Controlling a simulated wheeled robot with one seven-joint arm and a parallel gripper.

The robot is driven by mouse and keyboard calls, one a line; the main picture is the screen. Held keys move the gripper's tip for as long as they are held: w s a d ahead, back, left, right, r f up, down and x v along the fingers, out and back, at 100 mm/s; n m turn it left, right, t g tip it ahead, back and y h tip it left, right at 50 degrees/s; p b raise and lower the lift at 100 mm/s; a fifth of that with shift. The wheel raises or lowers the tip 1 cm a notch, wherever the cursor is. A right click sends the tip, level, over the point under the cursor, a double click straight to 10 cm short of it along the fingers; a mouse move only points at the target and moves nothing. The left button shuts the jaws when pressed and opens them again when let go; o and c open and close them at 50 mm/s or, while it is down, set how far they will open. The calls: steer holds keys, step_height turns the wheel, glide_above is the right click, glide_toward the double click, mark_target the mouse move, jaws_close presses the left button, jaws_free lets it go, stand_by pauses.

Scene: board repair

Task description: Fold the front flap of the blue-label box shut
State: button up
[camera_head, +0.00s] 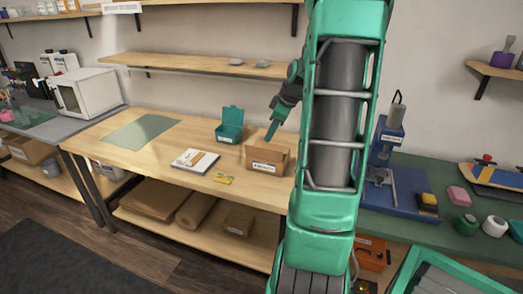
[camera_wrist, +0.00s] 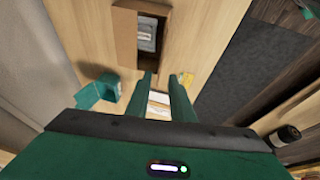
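A cardboard box (camera_head: 257,157) stands on the wooden bench in the head view, with a whitish label on its front; the label's blue is too small to make out. In the wrist view the same box (camera_wrist: 124,38) shows at the top, its top partly open with a brown flap along the left and a grey item visible inside. My gripper (camera_head: 270,134) is above and just behind or beside the box in the head view. In the wrist view my gripper (camera_wrist: 162,78) has two green fingers apart with nothing between them; they do not visibly touch the box.
An open teal box (camera_head: 229,132) stands behind and left of the cardboard box. A green mat (camera_head: 140,132) lies farther left. A shelf (camera_head: 190,65) hangs above the bench.

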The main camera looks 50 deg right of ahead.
mark_target(263, 149)
steer(key=x, duration=0.9)
steer(key=shift+w+f, duration=0.1)
steer(key=shift+f, duration=0.2)
steer(key=shift+c, duration=0.3)
